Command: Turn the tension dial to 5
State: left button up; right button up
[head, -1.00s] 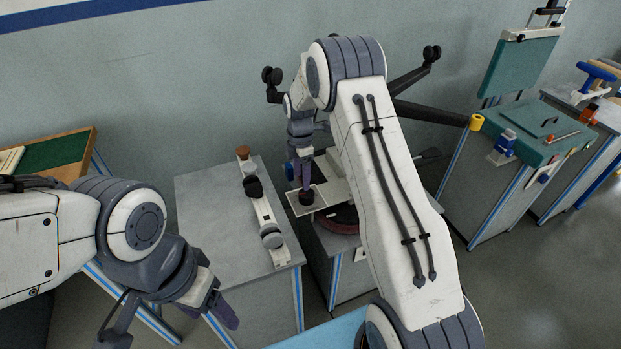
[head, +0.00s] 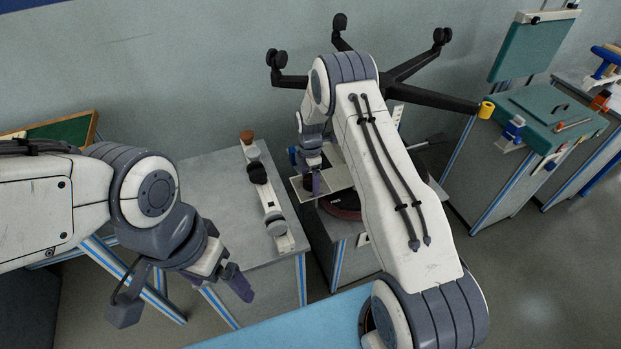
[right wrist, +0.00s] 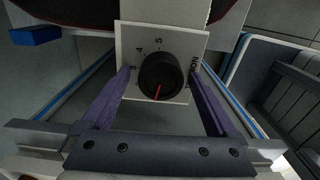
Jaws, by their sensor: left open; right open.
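The black round tension dial (right wrist: 160,76) sits on a pale square plate (right wrist: 134,42) in the right wrist view. Its red pointer line points down in the picture, away from the printed 4 and 5 on the opposite side. In the head view the plate (head: 338,178) shows, with the dial largely hidden by my right gripper (head: 316,184). My right gripper is open; its two purple fingers (right wrist: 166,100) are on either side of the dial, with visible gaps to it. My left gripper (head: 237,281) is open and empty, in front of the grey bench.
A grey bench (head: 210,190) with a white and black fixture (head: 268,198) stands left of the plate. The black five-star chair base (head: 425,96) rises behind my right arm. A green-topped bench (head: 540,115) is at the right. Open floor lies at lower right.

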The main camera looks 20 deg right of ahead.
jog(key=c, duration=1.4)
